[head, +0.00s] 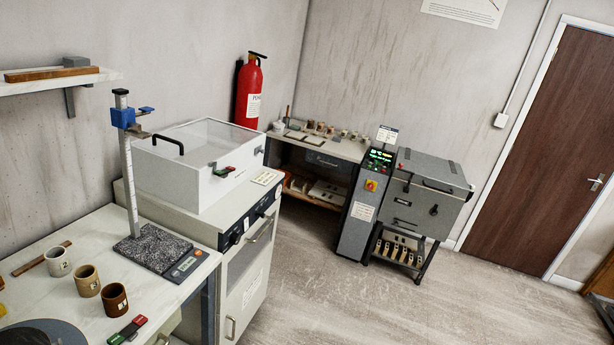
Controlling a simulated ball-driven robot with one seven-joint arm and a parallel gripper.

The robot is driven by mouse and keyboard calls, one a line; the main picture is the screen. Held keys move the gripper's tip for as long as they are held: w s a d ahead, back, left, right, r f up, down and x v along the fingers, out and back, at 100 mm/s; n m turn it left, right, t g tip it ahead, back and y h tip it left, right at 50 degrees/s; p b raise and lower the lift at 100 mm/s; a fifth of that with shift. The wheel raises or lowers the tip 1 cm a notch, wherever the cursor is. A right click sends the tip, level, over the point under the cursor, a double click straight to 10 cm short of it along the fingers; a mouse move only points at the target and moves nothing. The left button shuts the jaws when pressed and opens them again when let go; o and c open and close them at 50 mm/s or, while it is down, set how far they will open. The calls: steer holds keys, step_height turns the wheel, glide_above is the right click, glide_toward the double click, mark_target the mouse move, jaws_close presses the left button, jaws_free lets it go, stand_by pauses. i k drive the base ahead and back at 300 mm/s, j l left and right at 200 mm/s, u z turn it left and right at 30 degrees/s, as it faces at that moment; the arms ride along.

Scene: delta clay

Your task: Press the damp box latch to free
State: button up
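The damp box, a white box (180,181) with a clear lid (212,140) and a black handle (168,143), stands on a white cabinet left of centre. Its lid looks closed. My gripper is not in view, and nothing touches the box.
A bench (92,233) at lower left holds a blue-topped height gauge (129,160), a dark stone plate, several small cups (86,280) and another red-green piece (127,330). A fire extinguisher (248,95) hangs behind. A grey kiln (424,195) stands right. The floor (400,305) is clear.

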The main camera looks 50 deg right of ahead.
mark_target(217, 173)
steer(key=z, duration=0.95)
steer(key=i+l, duration=0.1)
steer(key=i, duration=0.8)
steer(key=i+u, duration=0.1)
steer(key=i, duration=0.8)
steer(key=i+l, duration=0.2)
steer(key=i, duration=0.65)
